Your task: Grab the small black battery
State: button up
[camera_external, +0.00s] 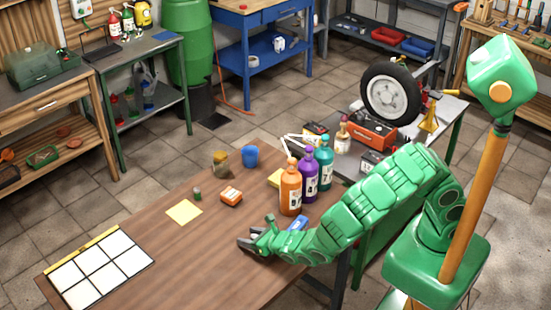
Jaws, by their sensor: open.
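My gripper (243,241) is low over the front part of the brown wooden table (165,245), with its jaws open. I see nothing between the jaws. A small dark cylinder (197,194) stands upright on the table, up and left of my gripper and apart from it; it may be the small black battery, but it is too small to be sure.
Orange (291,192), purple (308,172) and teal (325,165) bottles stand near my arm. A white-squared tray (100,268) lies at left.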

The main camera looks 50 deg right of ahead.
grip_shut()
jog(key=shift+r, duration=0.2)
